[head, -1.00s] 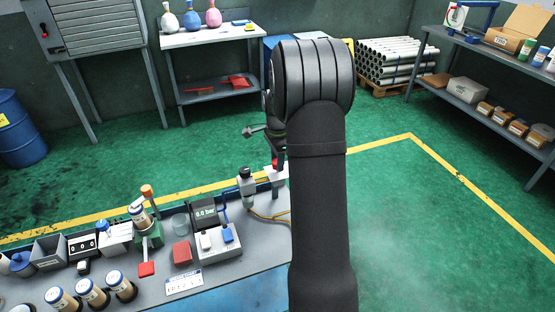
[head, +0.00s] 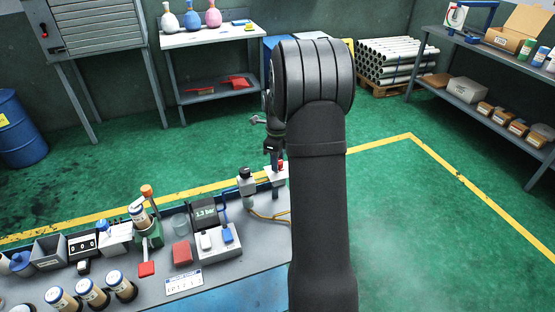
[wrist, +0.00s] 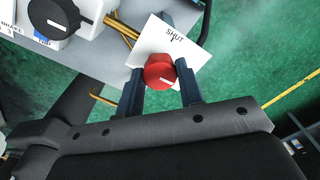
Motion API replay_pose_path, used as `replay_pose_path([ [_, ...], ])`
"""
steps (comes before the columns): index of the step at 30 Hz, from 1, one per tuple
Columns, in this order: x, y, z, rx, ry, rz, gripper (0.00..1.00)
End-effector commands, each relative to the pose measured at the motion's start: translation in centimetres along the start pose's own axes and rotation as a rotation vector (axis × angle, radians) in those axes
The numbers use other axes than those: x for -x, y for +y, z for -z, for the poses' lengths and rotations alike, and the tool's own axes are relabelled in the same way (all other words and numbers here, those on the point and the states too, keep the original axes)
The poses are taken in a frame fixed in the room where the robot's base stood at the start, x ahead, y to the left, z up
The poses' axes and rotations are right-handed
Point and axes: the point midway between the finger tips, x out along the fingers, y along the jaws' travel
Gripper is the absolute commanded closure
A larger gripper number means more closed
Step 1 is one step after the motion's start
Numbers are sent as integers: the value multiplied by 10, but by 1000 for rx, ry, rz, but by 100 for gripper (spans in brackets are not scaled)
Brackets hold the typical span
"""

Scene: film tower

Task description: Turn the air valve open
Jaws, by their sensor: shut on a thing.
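The air valve is a red knob (wrist: 160,71) in front of a white plate (wrist: 150,42) marked "SHUT" in the wrist view. A pale line on the knob's face points to the lower right, away from that word. My gripper (wrist: 163,86) has one dark finger on each side of the knob and is shut on it. In the head view a bit of the red knob (head: 281,166) shows below my gripper, at the bench's far right end; my arm hides much around it. A small display (head: 205,213) on the bench reads about 1.3 bar.
The bench (head: 262,256) also holds a switch box (head: 220,243), a red block (head: 182,252) and several capped jars at the left. A black knob (wrist: 62,18) and yellow tubes sit near the valve in the wrist view. Open green floor lies behind and to the right.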

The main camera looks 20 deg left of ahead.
Motion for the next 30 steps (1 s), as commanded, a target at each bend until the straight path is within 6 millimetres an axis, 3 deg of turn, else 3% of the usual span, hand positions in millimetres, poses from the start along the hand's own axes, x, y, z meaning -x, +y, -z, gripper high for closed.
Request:
replay_pose_path([
  [20,0,0,0,-57,0,0,89],
  [21,0,0,0,-57,0,0,58],
  [23,0,0,0,-57,0,0,46],
  [30,0,0,0,-56,0,0,44],
])
